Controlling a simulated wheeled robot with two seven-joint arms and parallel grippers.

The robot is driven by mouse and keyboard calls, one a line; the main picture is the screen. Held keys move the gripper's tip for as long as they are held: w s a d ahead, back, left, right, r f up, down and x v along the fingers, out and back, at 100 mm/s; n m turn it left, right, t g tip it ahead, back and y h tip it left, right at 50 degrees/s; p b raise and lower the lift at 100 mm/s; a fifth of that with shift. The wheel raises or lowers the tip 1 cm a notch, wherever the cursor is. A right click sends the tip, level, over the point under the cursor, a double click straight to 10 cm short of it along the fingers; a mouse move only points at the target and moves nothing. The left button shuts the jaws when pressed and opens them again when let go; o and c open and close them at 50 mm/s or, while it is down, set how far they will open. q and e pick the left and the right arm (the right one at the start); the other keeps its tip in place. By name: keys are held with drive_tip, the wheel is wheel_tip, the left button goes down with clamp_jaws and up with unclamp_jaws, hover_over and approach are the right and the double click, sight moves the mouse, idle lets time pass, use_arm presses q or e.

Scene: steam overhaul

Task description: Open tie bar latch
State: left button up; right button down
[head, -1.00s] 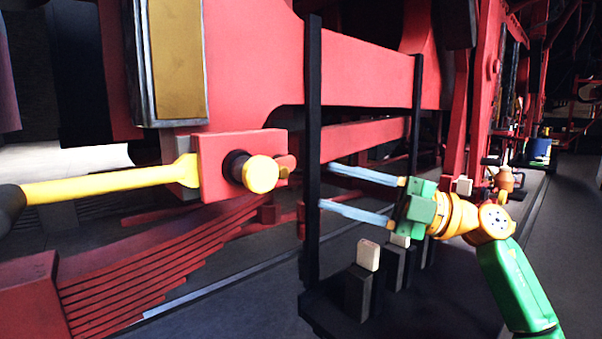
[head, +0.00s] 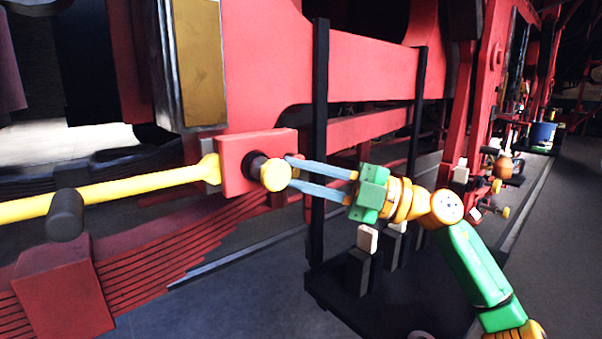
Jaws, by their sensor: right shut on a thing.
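The yellow tie bar (head: 110,192) runs in from the left to a red block (head: 232,165). A dark pin with a round yellow knob (head: 275,175) sticks out of the block's face. My right gripper (head: 291,171) reaches in from the right, its two pale blue fingers at the knob's right edge. It is shut on the small latch part beside the knob, which is mostly hidden by the fingers and knob. My left gripper is not in view.
Two black uprights (head: 319,150) stand behind my right fingers, on a dark base with several pale-topped posts (head: 367,240). Red leaf springs (head: 165,255) lie below the block. A clear floor strip lies at right.

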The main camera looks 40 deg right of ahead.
drive_tip(key=shift+w+d+f+n+g+h+p, duration=0.1)
drive_tip(key=shift+d+n+g+h+p, duration=0.5)
drive_tip(key=shift+n+h+p, duration=1.35)
drive_tip(key=shift+w+d+f+n+g+h+p, duration=0.2)
drive_tip(key=shift+n+g+h+p, duration=0.75)
drive_tip(key=shift+p, duration=2.05)
drive_tip(key=shift+s+d+f+n+g+h+p, duration=0.1)
drive_tip(key=shift+d+n+g+h+p, duration=0.5)
drive_tip(key=shift+n+h+p, duration=1.35)
drive_tip(key=shift+a+m+g+y+p, duration=0.15)
drive_tip(key=shift+m+g+y+p, duration=0.15)
drive_tip(key=shift+y+p, duration=0.2)
drive_tip(key=c, duration=0.8)
unclamp_jaws()
drive_tip(key=shift+s, duration=0.1)
drive_tip(key=shift+o, duration=0.2)
drive_tip(key=shift+f, duration=0.15)
